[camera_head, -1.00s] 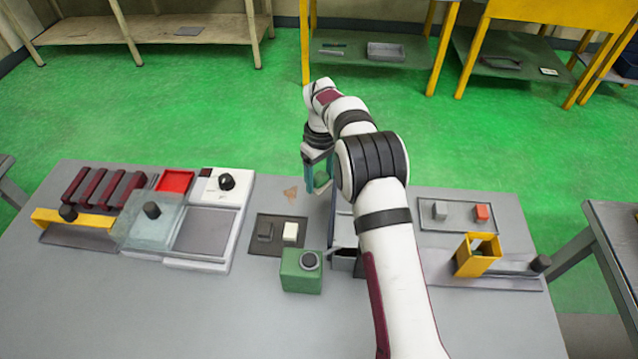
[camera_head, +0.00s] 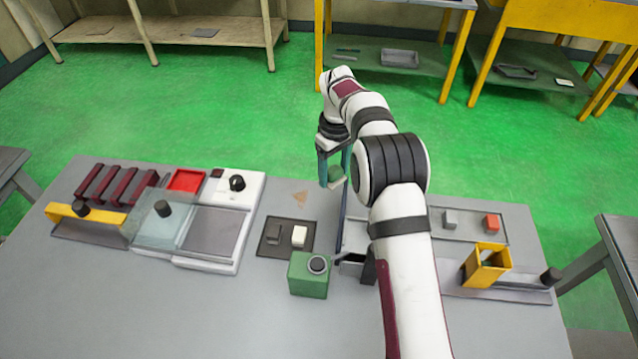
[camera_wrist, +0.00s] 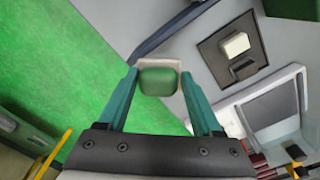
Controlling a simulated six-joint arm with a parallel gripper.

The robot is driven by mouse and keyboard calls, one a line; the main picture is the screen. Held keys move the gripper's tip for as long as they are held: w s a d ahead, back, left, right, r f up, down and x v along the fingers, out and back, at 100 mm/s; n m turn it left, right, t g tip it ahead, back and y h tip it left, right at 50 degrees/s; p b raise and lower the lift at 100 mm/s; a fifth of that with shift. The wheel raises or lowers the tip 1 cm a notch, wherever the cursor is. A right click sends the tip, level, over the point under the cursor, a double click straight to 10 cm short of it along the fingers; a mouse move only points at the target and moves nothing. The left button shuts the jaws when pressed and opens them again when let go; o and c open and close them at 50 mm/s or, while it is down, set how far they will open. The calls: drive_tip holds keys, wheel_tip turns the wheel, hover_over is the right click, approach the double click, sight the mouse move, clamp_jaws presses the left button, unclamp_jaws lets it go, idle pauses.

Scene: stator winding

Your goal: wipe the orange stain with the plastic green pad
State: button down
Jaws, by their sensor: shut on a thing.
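My gripper (camera_head: 335,178) is shut on the green pad (camera_head: 337,172), above the back edge of the workbench. In the wrist view the pad (camera_wrist: 158,80) sits between the two teal fingertips, with a pale layer along its far side. The orange stain (camera_head: 300,197) is a small faint patch near the back edge of the grey bench top, to the left of the gripper in the head view. The pad appears apart from the stain. I cannot make out the stain in the wrist view.
A dark tray (camera_head: 268,246) with a dark block and a white block lies in front of the stain. A green box (camera_head: 309,275) with a round knob stands nearer. A white device (camera_head: 241,190) is at left. A blue-edged bin (camera_head: 343,215) stands right of the stain.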

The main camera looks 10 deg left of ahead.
approach(305, 202)
drive_tip(key=shift+w+f, duration=0.2)
drive_tip(key=shift+f, duration=1)
drive_tip(key=shift+w+f, duration=0.2)
drive_tip(key=shift+f, duration=1)
drive_tip(key=shift+a+f, duration=0.7)
drive_tip(key=shift+a, duration=0.9)
drive_tip(key=shift+d+r, duration=0.1)
drive_tip(key=shift+d, duration=1.45)
drive_tip(key=shift+s+d, duration=0.15)
drive_tip(key=shift+s, duration=0.1)
drive_tip(key=shift+s+a, duration=0.15)
drive_tip(key=shift+a, duration=1.85)
drive_tip(key=shift+d, duration=1.95)
wheel_tip(305, 202, up, 8)
drive_tip(key=shift+r, duration=0.1)
